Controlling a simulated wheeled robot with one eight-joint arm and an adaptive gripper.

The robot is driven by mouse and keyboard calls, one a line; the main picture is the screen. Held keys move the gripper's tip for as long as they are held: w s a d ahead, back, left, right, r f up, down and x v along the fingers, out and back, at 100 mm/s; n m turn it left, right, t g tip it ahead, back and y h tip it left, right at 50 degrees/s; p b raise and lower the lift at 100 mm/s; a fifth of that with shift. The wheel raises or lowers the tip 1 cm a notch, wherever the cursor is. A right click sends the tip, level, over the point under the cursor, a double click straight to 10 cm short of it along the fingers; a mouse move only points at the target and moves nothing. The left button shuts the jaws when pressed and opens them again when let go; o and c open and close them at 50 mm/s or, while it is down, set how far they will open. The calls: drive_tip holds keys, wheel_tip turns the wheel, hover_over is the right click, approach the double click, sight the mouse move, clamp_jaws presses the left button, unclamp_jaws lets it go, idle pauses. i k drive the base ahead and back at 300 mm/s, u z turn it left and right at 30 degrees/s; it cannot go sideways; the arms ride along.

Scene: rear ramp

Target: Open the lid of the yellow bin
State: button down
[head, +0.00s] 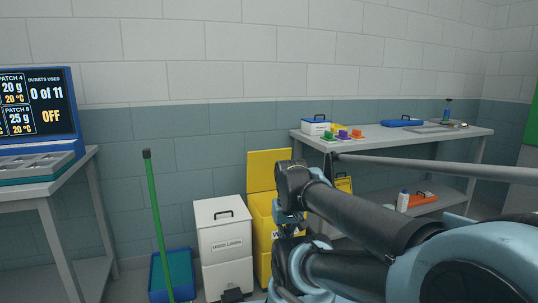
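The yellow bin (262,238) stands on the floor against the wall, just right of the white bin. Its yellow lid (266,170) is raised and stands nearly upright at the back, so the bin is open at the top. My arm crosses in front of the bin's right side and hides part of the bin and lid. The end of my arm, with my gripper (284,216), shows in front of the bin's upper right part. The fingers are small and dark there, and I cannot tell whether they are open or touch the bin.
The white bin (222,240) with a handled lid stands close on the left. A green-handled pole (157,215) rises by a blue bin (173,273). A table with a screen (38,105) is at left. A table (400,139) with small items is at right.

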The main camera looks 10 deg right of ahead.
sight(261, 164)
drive_tip(key=z, duration=0.3)
drive_tip(key=i, duration=1.25)
drive_tip(key=u, duration=0.25)
